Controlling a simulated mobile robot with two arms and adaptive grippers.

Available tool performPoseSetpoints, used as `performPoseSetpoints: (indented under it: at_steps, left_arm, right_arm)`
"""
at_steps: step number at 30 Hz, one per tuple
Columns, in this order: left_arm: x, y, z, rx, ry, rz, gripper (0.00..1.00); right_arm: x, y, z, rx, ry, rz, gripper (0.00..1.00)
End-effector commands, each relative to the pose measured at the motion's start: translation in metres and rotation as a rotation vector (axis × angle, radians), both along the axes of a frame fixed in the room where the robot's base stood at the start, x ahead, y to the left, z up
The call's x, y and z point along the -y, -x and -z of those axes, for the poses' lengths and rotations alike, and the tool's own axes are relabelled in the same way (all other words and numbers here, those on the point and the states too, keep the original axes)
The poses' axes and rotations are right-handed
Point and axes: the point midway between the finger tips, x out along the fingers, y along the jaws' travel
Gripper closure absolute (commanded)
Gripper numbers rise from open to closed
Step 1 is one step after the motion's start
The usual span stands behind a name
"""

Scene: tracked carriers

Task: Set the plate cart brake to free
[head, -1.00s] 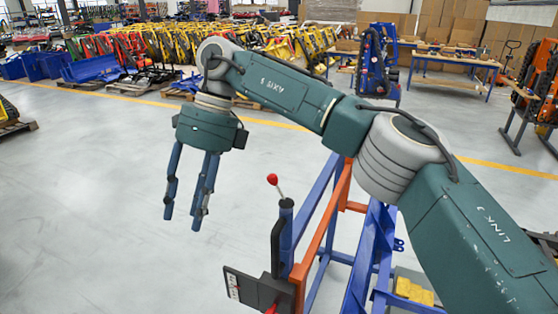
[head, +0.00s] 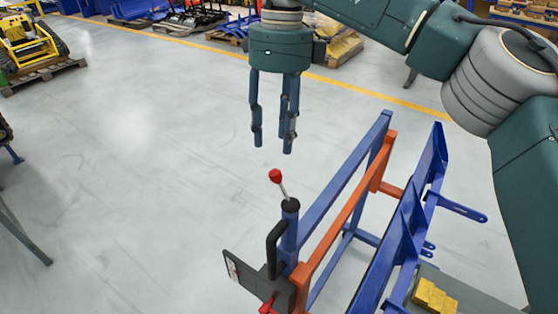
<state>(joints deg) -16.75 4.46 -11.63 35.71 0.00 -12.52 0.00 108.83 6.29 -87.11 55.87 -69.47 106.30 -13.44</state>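The plate cart (head: 318,217) has a blue and orange frame and stands in the lower middle of the head view. A lever with a red ball knob (head: 276,176) on a thin metal rod rises from the top of its blue post (head: 289,232). The lever leans to the upper left. My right gripper (head: 272,146) points down with its fingers apart and empty. In the picture its fingertips are just above the knob, with a visible gap between them. I cannot tell the distance in depth. My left gripper is out of view.
A black handle (head: 273,250) and a dark plate (head: 242,275) with a pale label sit beside the post. A red part (head: 268,304) shows at the bottom edge. Yellow blocks (head: 434,297) lie at the lower right. The floor left of the cart is clear.

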Motion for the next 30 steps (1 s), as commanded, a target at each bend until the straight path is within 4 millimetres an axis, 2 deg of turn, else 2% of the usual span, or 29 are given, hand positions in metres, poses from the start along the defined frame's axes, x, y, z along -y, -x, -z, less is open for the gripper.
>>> performPoseSetpoints:
  at_steps: [3, 8, 11, 18, 21, 25, 26, 30]
  left_arm:
    - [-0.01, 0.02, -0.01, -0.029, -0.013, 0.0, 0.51]
    - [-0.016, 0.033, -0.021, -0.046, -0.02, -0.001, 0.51]
    - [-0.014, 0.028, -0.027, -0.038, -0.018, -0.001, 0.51]
    - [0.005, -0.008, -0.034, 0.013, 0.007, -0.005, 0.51]
    - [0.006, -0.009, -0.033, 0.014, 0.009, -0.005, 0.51]
    - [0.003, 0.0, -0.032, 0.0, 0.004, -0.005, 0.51]
    - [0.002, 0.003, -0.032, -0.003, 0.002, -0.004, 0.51]
    - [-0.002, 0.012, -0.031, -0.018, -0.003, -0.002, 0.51]
  right_arm:
    - [0.0, 0.003, 0.022, -0.004, 0.002, 0.0, 0.61]
    - [-0.002, 0.007, 0.051, -0.005, 0.0, 0.001, 0.61]
    - [-0.002, 0.008, 0.065, -0.003, 0.001, 0.002, 0.61]
    - [-0.004, 0.01, 0.082, -0.002, -0.001, 0.002, 0.61]
    - [-0.004, 0.01, 0.083, -0.001, -0.001, 0.002, 0.61]
    - [-0.004, 0.01, 0.083, -0.001, -0.001, 0.002, 0.61]
    - [-0.004, 0.01, 0.083, -0.001, -0.001, 0.002, 0.65]
    - [-0.004, 0.009, 0.083, 0.0, -0.001, 0.002, 0.93]
